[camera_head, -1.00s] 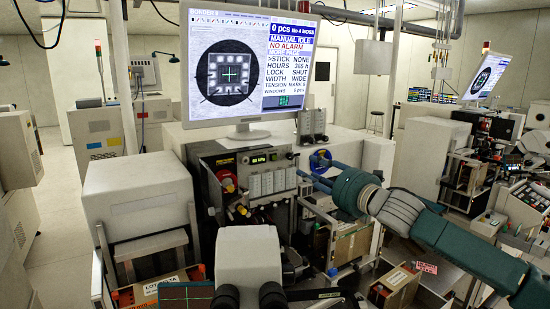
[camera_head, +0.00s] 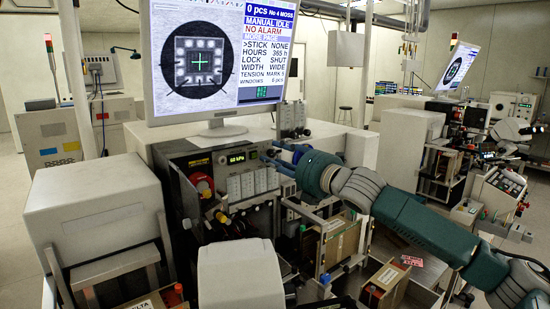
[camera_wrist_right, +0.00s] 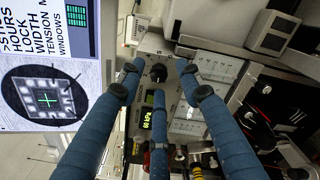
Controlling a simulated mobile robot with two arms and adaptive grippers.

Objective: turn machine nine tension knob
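My right gripper (camera_head: 277,159) reaches in from the right to the front panel (camera_head: 207,165) of the machine under the large monitor. In the right wrist view, its blue fingers (camera_wrist_right: 158,78) are spread apart. I cannot tell how far the fingertips are from the panel. The knob is not clear in the head view, where the fingers cover that part. A lit pressure display (camera_head: 237,158) is left of the fingers. My left gripper is not in view.
The monitor (camera_head: 215,115) stands above the panel and lists settings, including a tension line. Red and yellow knobs (camera_head: 203,187) are on the panel's left. A wood-sided box (camera_head: 340,240) stands below my right arm.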

